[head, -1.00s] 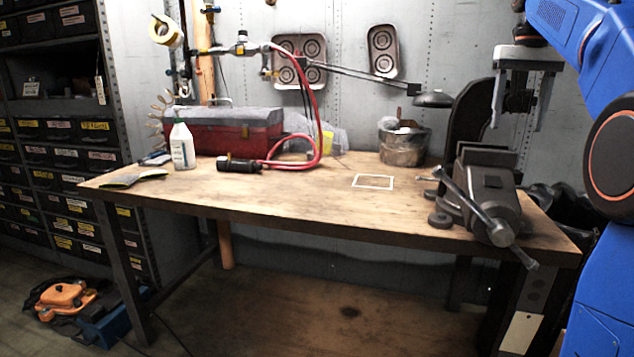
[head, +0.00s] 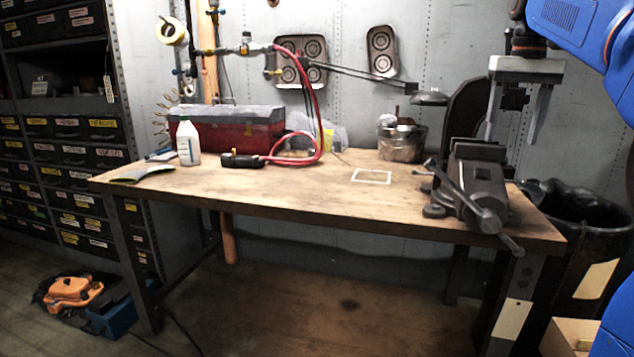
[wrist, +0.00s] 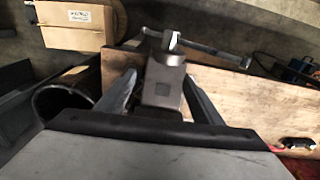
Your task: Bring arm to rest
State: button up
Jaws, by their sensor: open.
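My gripper (head: 518,107) hangs at the upper right in the head view, fingers pointing down, above and behind the vise. Its two fingers stand well apart with nothing between them. In the wrist view my gripper (wrist: 160,95) shows both fingers spread, with the grey vise (wrist: 163,80) seen beyond and between them. My blue arm (head: 580,25) comes in from the upper right corner. The vise (head: 474,190) sits on the right end of the workbench, its handle bar slanting toward the front edge.
The wooden workbench (head: 300,200) carries a red toolbox (head: 228,135), a white bottle (head: 187,144), a black-ended red hose (head: 318,120), a metal bucket (head: 402,141) and a white square outline (head: 371,177). A dark bin (head: 582,215) stands right of the bench. The bench's middle is mostly clear.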

jog(key=s+a+f+n+t, duration=0.1)
jog(key=s+a+f, duration=0.3)
jog(key=s+f, duration=0.5)
jog(key=s+a+f+n+t, duration=0.1)
jog(key=s+a+f, duration=0.3)
jog(key=s+f, duration=0.5)
jog(key=s+a+f+t, duration=0.2)
jog(key=s+a+f, duration=0.3)
jog(key=f, duration=1.3)
jog(key=s, duration=0.4)
jog(key=shift+s+n, duration=0.15)
jog(key=shift+n, duration=0.25)
